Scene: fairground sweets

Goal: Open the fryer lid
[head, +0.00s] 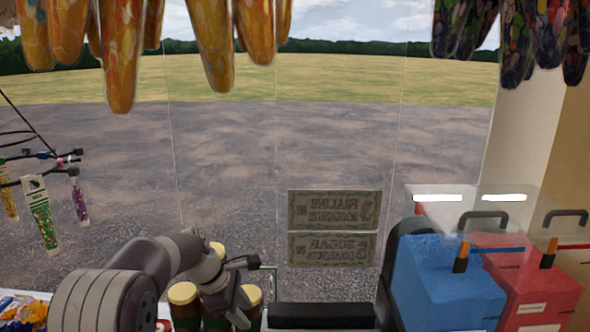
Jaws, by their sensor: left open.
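My left arm comes in from the lower left, and its gripper (241,302) points down among several jars at the bottom edge. The gripper is open, and I see nothing between its fingers. A black, flat-topped block (320,315) lies at the bottom centre, to the right of the gripper and apart from it. It may be part of the fryer, but the picture cuts it off and I cannot tell whether it is the lid. A thin green bent rod (275,285) stands between the gripper and this block. My right gripper is not in view.
Jars with tan lids (183,293) stand close around my left gripper. A blue slush machine (440,283) and a red one (525,285) stand at the right. Orange bags (207,40) hang overhead. Sweet tubes (40,215) hang at the left. Two signs (335,210) are on the window.

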